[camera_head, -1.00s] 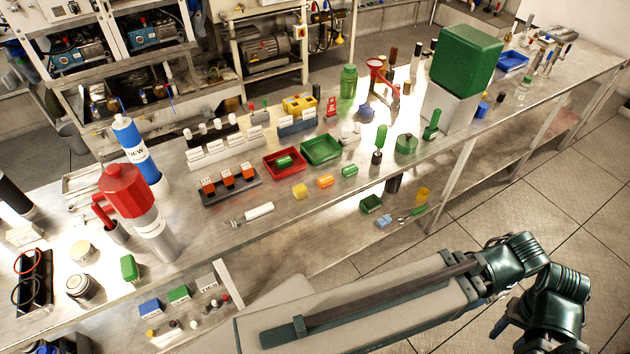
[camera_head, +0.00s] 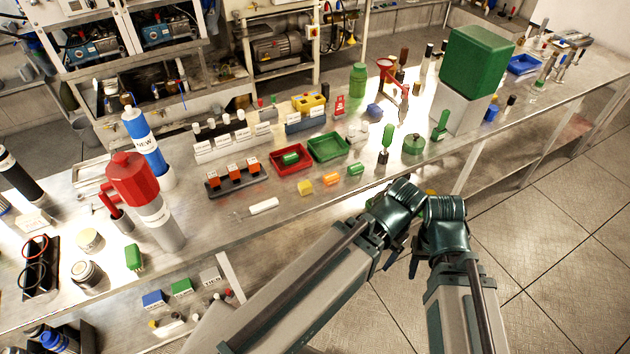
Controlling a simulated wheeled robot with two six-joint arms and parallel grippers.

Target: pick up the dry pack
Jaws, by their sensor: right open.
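Which thing is the dry pack I cannot tell, as small labels are unreadable. Small block-like packs lie on the bench: a yellow one (camera_head: 305,187), an orange one (camera_head: 327,179) and a green one (camera_head: 355,168). Another green pack (camera_head: 290,158) lies in a red tray (camera_head: 277,166). A green tray (camera_head: 341,157) beside it looks empty. My right arm is bent in front of the bench. Its gripper (camera_head: 403,263) shows poorly as dark finger-like parts, apart, with nothing between them, away from the packs. My left gripper is not in view.
A rack with several orange-topped items (camera_head: 236,180) stands left of the red tray. A white cylinder (camera_head: 263,206) lies near the bench's front edge. Floor at right is clear.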

